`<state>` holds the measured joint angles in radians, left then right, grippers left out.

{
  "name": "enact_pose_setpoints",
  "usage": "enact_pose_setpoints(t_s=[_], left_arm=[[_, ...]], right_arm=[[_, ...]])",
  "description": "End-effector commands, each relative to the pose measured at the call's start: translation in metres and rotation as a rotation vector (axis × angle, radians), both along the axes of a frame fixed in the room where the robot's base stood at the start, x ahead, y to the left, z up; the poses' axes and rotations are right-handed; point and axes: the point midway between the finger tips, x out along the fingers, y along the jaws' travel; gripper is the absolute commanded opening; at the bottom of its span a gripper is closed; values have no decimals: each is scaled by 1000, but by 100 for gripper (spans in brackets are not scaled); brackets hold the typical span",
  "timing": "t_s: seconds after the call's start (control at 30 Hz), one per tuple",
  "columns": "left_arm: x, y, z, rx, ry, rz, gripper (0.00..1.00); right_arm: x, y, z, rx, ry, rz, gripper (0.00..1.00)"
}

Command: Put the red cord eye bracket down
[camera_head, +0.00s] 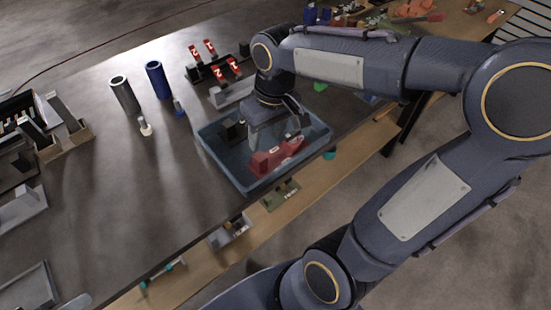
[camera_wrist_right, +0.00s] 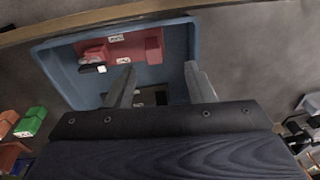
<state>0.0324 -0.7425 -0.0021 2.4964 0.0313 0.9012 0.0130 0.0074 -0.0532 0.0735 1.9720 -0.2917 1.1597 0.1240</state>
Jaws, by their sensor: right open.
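The red cord eye bracket (camera_head: 277,157) lies in the blue bin (camera_head: 240,183), toward the bin's near side. In the right wrist view the red bracket (camera_wrist_right: 130,46) rests inside the bin (camera_wrist_right: 62,68), beyond the fingertips, with small white labels on it. My right gripper (camera_head: 275,130) reaches down over the bin. In the right wrist view the right gripper (camera_wrist_right: 159,72) has its fingers apart with nothing between them, and the bracket is clear of them. My left gripper is not in view.
A dark part (camera_head: 234,131) also lies in the bin. A grey cylinder (camera_head: 124,95) and a blue cylinder (camera_head: 158,80) stand to the left. Red labelled parts (camera_head: 218,72) stand behind the bin. A wooden ledge with several parts runs along the near edge. The table's middle left is clear.

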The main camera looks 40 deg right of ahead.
Motion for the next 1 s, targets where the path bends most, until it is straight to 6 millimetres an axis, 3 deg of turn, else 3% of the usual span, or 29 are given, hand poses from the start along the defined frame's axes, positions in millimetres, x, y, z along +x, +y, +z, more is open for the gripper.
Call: enact_pose_setpoints(t_s=[0.1,0.2,0.33,0.5,1.0], left_arm=[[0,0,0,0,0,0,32],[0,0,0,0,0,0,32],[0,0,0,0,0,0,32],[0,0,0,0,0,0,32],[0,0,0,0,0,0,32]], right_arm=[[-48,7,7,94,-116,-58,49],[-79,17,4,172,-207,-102,49],[-106,30,-3,250,-302,-150,49],[-119,39,-9,297,-362,-177,49],[-120,40,-10,302,-366,-179,49]])
